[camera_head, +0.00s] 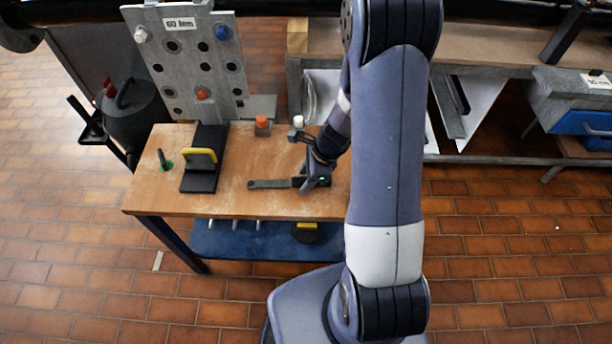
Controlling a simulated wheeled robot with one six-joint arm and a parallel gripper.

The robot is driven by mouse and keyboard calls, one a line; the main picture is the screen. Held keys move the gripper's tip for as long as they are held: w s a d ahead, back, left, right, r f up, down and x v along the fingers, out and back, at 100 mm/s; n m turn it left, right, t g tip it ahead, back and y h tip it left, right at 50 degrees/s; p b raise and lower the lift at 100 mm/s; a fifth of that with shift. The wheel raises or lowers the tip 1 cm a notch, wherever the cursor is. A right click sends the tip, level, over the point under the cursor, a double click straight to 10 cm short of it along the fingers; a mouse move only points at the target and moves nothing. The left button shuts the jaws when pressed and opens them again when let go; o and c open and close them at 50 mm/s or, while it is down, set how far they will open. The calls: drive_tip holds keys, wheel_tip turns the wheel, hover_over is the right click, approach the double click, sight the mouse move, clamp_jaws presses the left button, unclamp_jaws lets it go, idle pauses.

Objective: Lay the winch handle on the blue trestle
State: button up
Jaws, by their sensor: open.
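A grey bar with a rounded eye at its left end, which looks like the winch handle (268,184), lies on a wooden tabletop near its front edge. My gripper (304,183) is open at the bar's right end, which it partly hides. I cannot tell whether the jaws are around the bar or touch it. The table has dark blue legs and a blue lower shelf, and looks like the blue trestle (230,206). My arm hides its right side.
A black block with a yellow handle (200,157), a small black and green item (164,160) and an orange-capped item (263,126) stand on the tabletop. A perforated grey plate (187,70) rises behind. A long bench (480,60) stands behind to the right.

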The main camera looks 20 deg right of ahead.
drive_tip(key=w+p+v, duration=0.1)
drive_tip(key=p+v, duration=0.1)
drive_tip(key=v, duration=0.8)
drive_tip(key=shift+s+r, duration=0.25)
drive_tip(key=shift+r, duration=0.15)
drive_tip(key=x, duration=0.3)
drive_tip(key=b+x, duration=0.1)
drive_tip(key=x, duration=0.3)
drive_tip(key=b+x, duration=0.1)
drive_tip(key=x, duration=0.3)
drive_tip(key=shift+s+d+f, duration=0.1)
drive_tip(key=shift+s+d, duration=0.05)
drive_tip(key=shift+s, duration=0.1)
drive_tip(key=shift+r, duration=0.55)
drive_tip(key=shift+f, duration=0.1)
